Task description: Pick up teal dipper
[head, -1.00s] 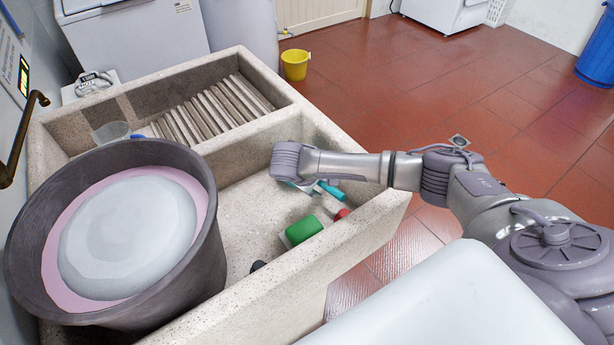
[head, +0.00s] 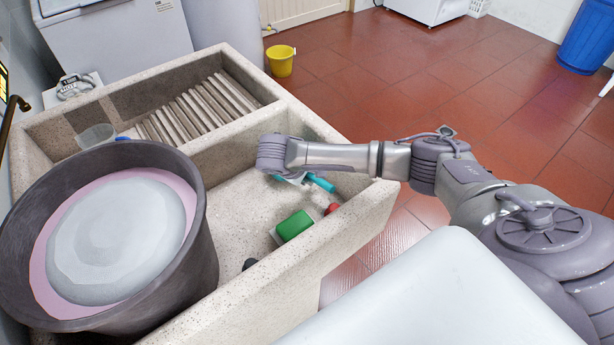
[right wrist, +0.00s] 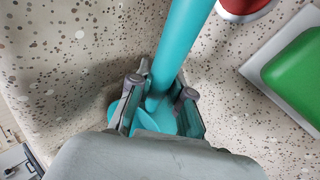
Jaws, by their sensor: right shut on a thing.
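The teal dipper's handle (head: 321,183) shows in the stone basin in the head view, just right of my right gripper (head: 290,178). In the right wrist view the teal handle (right wrist: 185,35) runs up from between the fingers, and part of the dipper's teal body shows below and beside them. My right gripper (right wrist: 158,97) is shut on the dipper, with one finger on each side of it. My wrist hides much of the dipper's body. I cannot tell whether it touches the basin floor. My left gripper is not in view.
A green-topped brush (head: 294,225) and a red thing (head: 331,209) lie in the basin near the dipper. A large dark tub (head: 205,235) stands at left. The basin's stone rim (head: 345,225) runs along the right. A ribbed washboard (head: 205,105) is behind.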

